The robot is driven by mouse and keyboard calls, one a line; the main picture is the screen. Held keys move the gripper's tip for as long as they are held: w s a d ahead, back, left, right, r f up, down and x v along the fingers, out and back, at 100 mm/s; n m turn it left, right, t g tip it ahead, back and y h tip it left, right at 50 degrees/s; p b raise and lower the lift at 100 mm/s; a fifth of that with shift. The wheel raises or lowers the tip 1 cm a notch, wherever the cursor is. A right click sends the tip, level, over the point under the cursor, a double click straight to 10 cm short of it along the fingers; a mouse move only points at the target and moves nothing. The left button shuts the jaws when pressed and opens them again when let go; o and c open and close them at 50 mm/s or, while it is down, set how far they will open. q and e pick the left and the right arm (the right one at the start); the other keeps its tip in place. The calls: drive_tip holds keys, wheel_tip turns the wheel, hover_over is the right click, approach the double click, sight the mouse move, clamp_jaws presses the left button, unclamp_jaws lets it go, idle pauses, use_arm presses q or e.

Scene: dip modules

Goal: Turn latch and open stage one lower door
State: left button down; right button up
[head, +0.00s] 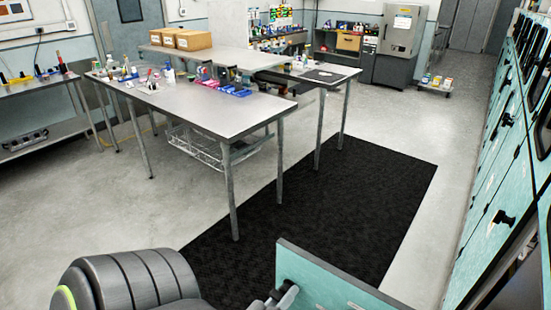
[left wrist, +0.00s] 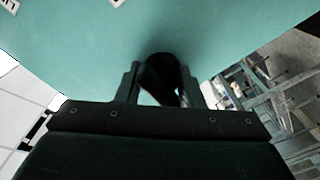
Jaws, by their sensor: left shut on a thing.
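A teal door (head: 325,286) stands swung out from the cabinet wall at the bottom of the head view, its edge turned toward me. The door's face also fills the top of the left wrist view (left wrist: 220,40). My left gripper (head: 284,294) is at the door's face, partly cut off by the frame's bottom edge. In the left wrist view its two fingers are closed around the black latch (left wrist: 160,72) on the door. The latch's exact angle is hard to tell. My right gripper is not in view.
The teal cabinet wall (head: 492,205) with several black latches runs along the right. A black mat (head: 370,195) lies on the open floor before it. A metal table (head: 205,105) with small items stands beyond, with free floor around.

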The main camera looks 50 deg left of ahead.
use_arm(q)
drive_tip(key=shift+s+d+f+y, duration=0.15)
drive_tip(key=shift+s, duration=0.3)
drive_tip(key=shift+s+d+f+y, duration=0.15)
drive_tip(key=shift+s, duration=0.25)
drive_tip(key=shift+s+d+n+g+y, duration=0.2)
drive_tip(key=shift+s+d+n+y, duration=0.05)
drive_tip(key=shift+s, duration=0.35)
drive_tip(key=shift+s+d+n+g+y, duration=0.2)
drive_tip(key=shift+s+d+n+y, duration=0.05)
drive_tip(key=shift+s, duration=0.3)
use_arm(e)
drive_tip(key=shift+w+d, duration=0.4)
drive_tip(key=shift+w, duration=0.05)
use_arm(q)
drive_tip(key=c, duration=1.1)
unclamp_jaws()
drive_tip(key=shift+a, duration=0.1)
drive_tip(key=shift+w, duration=0.15)
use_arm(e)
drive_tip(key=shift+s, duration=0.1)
use_arm(q)
drive_tip(key=shift+r, duration=0.15)
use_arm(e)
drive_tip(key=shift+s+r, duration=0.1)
